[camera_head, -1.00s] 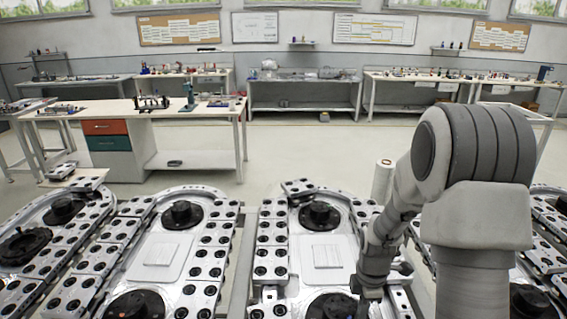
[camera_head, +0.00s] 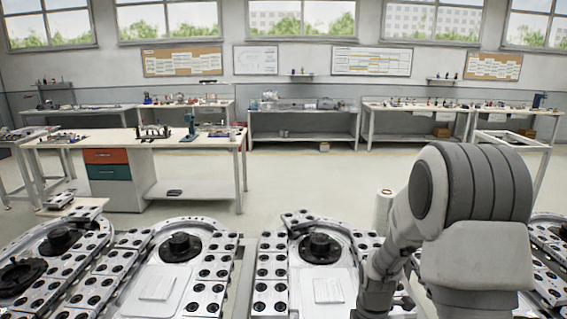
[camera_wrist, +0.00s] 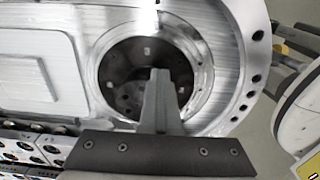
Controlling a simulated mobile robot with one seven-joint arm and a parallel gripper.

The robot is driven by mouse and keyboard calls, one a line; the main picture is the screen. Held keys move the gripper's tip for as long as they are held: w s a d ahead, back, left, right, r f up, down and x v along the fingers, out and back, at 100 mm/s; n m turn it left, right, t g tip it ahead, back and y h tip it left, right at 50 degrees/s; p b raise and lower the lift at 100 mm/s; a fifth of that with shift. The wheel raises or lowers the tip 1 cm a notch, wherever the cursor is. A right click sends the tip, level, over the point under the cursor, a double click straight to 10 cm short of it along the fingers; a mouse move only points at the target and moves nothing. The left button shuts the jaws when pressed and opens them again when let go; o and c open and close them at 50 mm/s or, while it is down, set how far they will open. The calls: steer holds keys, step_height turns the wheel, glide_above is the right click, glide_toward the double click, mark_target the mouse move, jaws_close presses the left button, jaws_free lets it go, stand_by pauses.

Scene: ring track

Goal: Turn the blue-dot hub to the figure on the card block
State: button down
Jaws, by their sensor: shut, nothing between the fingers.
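In the wrist view a dark round hub (camera_wrist: 126,58) with small pale marks sits in a bright metal ring. My gripper (camera_wrist: 159,75) is shut and empty, its fingers in front of the hub; I cannot tell whether they touch it. I see no blue dot on this hub. In the head view a black hub (camera_head: 319,248) stands on the middle track, and another (camera_head: 180,246) on the track to its left. The gripper itself is out of the head view, below my arm. I cannot make out a card block with a figure.
Flat metal tracks edged by blocks with black holes fill the foreground; a raised plate (camera_head: 328,290) lies on the middle one. A white cylinder (camera_head: 384,212) stands behind my arm. A workbench with drawers (camera_head: 112,172) stands beyond, with clear floor before the back benches.

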steer(key=shift+w, duration=1.35)
steer(key=shift+w+a, duration=0.1)
steer(key=shift+w, duration=0.5)
steer(key=shift+w+a, duration=0.15)
steer(key=shift+w+d, duration=0.15)
steer(key=shift+d, duration=0.25)
step_height(320, 180, up, 6)
steer(key=p, duration=0.4)
